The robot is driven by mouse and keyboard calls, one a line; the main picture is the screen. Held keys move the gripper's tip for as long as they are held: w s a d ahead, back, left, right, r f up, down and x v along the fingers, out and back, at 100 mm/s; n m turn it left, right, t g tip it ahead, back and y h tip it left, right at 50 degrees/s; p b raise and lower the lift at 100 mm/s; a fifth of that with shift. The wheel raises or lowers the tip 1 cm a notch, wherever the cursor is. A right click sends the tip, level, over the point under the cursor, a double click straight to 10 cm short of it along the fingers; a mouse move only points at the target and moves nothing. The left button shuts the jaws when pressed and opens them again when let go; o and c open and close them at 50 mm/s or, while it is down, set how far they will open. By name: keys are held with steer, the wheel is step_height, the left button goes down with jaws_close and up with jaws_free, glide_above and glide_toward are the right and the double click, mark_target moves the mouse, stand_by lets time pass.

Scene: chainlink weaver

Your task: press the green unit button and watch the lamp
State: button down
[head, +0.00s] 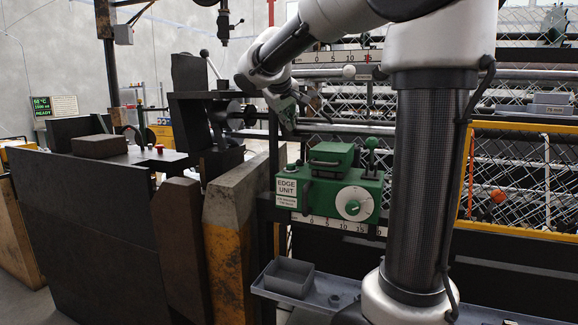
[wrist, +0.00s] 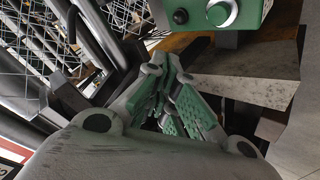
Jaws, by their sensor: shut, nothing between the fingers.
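The green edge unit (head: 330,190) is mounted on the rail at the middle of the head view. It has a white dial with a green centre (head: 354,203), a green lever and a white "EDGE UNIT" label. My gripper (head: 292,124) is above and to the left of it, apart from it. In the wrist view my gripper (wrist: 166,68) is shut and empty. Beyond its tips is a green box (wrist: 242,14) with a round green button in a pale ring (wrist: 222,12) and a black knob (wrist: 181,16). I cannot make out a lit lamp.
A dark cabinet (head: 110,220) and a worn yellow-grey post (head: 232,230) stand left of the unit. A grey tray (head: 290,280) is below it. Chain-link mesh and rails are behind.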

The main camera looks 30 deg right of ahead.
steer(key=shift+f, duration=4.4)
steer(key=shift+f, duration=0.15)
steer(key=shift+f, duration=0.25)
steer(key=shift+f, duration=0.5)
steer(key=shift+r, duration=0.95)
steer(key=shift+r, duration=2.5)
